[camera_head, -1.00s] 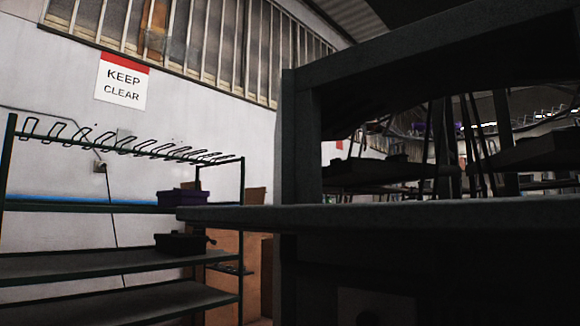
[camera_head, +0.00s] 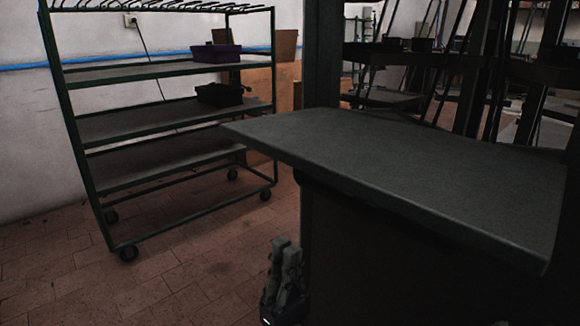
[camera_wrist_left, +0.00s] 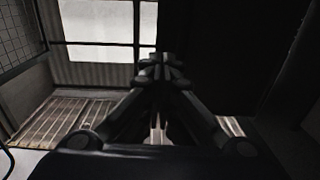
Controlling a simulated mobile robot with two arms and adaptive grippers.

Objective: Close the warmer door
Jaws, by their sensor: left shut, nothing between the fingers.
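A dark grey flat slab (camera_head: 400,175) lies level across the right half of the head view, on a dark cabinet-like body (camera_head: 400,265). I cannot tell whether this slab is the warmer door or a fixed top. My left gripper (camera_head: 286,243) is shut and empty, with its fingers pointing up, low in the head view. It appears below the slab's left end, beside the dark body, with no contact visible. In the left wrist view its closed fingers (camera_wrist_left: 160,62) show beside a large dark surface (camera_wrist_left: 235,60) at the right. My right gripper is out of view.
A wheeled rack (camera_head: 165,120) with several shelves stands at the left, carrying a purple bin (camera_head: 216,54) and a black bin (camera_head: 220,95). Open brick floor (camera_head: 190,265) lies between rack and dark body. A dark post (camera_head: 321,55) rises behind the slab.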

